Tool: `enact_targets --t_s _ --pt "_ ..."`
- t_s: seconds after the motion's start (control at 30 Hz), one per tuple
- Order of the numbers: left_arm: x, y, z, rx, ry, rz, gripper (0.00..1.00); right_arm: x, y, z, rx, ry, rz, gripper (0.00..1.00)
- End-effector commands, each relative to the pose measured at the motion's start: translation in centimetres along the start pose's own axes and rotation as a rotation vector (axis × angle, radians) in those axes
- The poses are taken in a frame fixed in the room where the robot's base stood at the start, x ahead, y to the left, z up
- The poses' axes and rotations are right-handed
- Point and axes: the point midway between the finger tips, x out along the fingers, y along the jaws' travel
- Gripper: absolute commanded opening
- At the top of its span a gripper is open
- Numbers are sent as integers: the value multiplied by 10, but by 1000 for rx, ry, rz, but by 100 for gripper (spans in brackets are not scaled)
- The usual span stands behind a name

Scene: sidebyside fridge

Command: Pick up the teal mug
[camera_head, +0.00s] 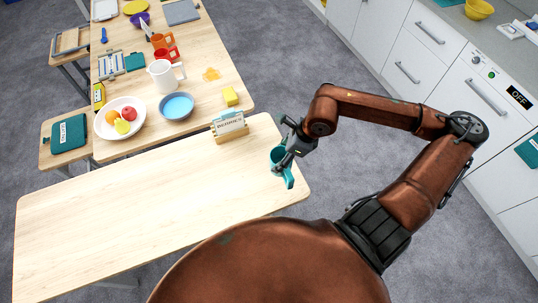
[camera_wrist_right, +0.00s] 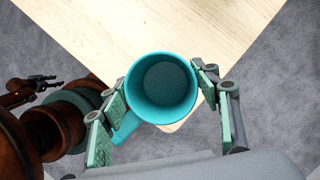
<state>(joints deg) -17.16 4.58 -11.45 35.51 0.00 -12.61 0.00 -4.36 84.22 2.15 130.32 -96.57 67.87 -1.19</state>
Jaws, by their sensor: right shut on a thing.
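The teal mug (camera_head: 288,178) is at the right end of the near wooden table, partly hidden behind my right gripper (camera_head: 285,150) in the head view. In the right wrist view, I look down into the empty mug (camera_wrist_right: 161,86); its handle points to the lower left. The fingers of my right gripper (camera_wrist_right: 160,105) are on either side of the mug, shut on it. The mug overlaps the table's corner; I cannot tell how high it is above the top. A small dark end of my left arm shows at the left of the wrist view, too small to read.
The far table holds a fruit bowl (camera_head: 136,108), a blue bowl (camera_head: 177,105), a white pitcher (camera_head: 162,76) and a yellow block (camera_head: 230,96). White cabinets stand right.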

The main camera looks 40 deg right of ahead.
Motion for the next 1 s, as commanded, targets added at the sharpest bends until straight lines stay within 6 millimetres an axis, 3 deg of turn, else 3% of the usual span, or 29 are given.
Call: enact_targets --t_s 0.5,1.0 --pt "-20 -1 -6 0 7 -1 40 -38 8 -34 0 -1 2 6" --pt "-22 -1 -6 0 8 -1 40 -37 6 -35 -60 -5 23 6"
